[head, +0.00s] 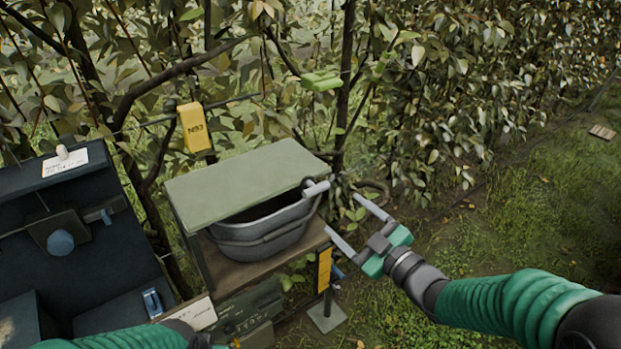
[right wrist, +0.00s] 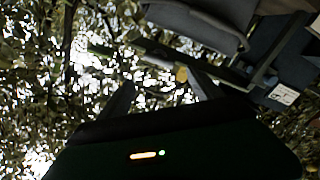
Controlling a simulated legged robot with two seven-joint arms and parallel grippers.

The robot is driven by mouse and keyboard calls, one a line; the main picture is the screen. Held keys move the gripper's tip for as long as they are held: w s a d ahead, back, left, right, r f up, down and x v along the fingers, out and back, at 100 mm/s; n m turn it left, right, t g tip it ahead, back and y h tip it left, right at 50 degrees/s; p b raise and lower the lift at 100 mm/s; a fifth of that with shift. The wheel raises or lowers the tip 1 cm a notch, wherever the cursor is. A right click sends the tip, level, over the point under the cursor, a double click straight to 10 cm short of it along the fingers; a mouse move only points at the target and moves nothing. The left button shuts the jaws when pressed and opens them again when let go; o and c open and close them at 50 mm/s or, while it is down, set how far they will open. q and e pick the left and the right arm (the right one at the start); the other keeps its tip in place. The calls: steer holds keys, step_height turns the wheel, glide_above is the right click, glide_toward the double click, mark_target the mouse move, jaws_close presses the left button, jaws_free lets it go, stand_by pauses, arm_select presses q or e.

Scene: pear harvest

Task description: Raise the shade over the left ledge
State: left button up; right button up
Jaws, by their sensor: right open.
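The shade (head: 245,176) is a flat grey-green panel. It lies low and slightly tilted over a wooden ledge (head: 240,275), covering part of a grey tub (head: 265,232) that stands there. A short pale grey cylinder (head: 317,188), perhaps its handle, sticks out at the panel's right corner. My right gripper (head: 342,211) is open and empty, just right of the tub and cylinder, its fingers pointing toward them. In the right wrist view its fingers (right wrist: 162,92) are spread with nothing clearly between them. Only my left arm's green sleeve shows at bottom left; its gripper is out of view.
A dark blue cabinet (head: 70,245) with a round blue knob (head: 60,242) stands at left. A yellow tag (head: 194,127) hangs on branches behind the shade. A green box (head: 250,312) sits below the ledge. Leafy branches crowd the back; grass is open at right.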

mark_target(309, 183)
steer(key=p+x, duration=0.1)
steer(key=x, duration=0.3)
steer(key=p+x, duration=0.1)
steer(key=x, duration=0.4)
steer(key=p+x, duration=0.1)
steer(key=x, duration=0.3)
steer(key=shift+w+f, duration=0.25)
steer(key=shift+w, duration=0.15)
steer(key=shift+w+a+p, duration=0.2)
steer(key=shift+a+p, duration=0.05)
steer(key=shift+p, duration=0.1)
steer(key=shift+a+r, duration=0.1)
steer(key=shift+a, duration=0.1)
steer(key=shift+w+d, duration=0.1)
steer(key=shift+w, duration=0.1)
steer(key=c, duration=0.5)
steer(key=shift+f, duration=0.2)
jaws_close()
